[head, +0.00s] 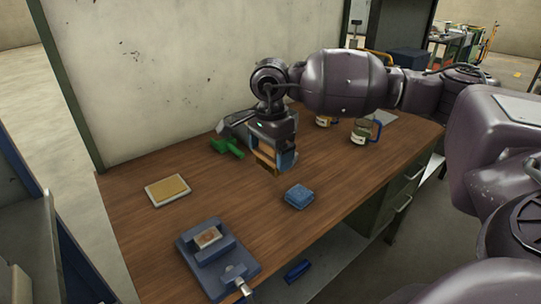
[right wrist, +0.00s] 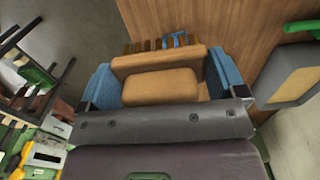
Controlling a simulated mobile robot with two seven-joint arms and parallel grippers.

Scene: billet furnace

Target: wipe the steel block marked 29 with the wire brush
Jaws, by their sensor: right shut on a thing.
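My right gripper (head: 274,160) is above the middle of the wooden desk, pointing down. It is shut on a tan wooden piece, which looks like the wire brush (right wrist: 160,87); its bristles are not clear. In the right wrist view it sits between my blue finger pads. A small block with a pale and reddish face (head: 207,237) rests on a blue fixture (head: 224,272) at the desk's near left. I cannot read a 29 on any thing, so I cannot tell whether this is the steel block. My left gripper is not in view.
A blue block (head: 299,196) lies right of and nearer than my gripper. A yellow-topped pad (head: 168,190) lies left. A wall panel (head: 190,70) rises behind the desk.

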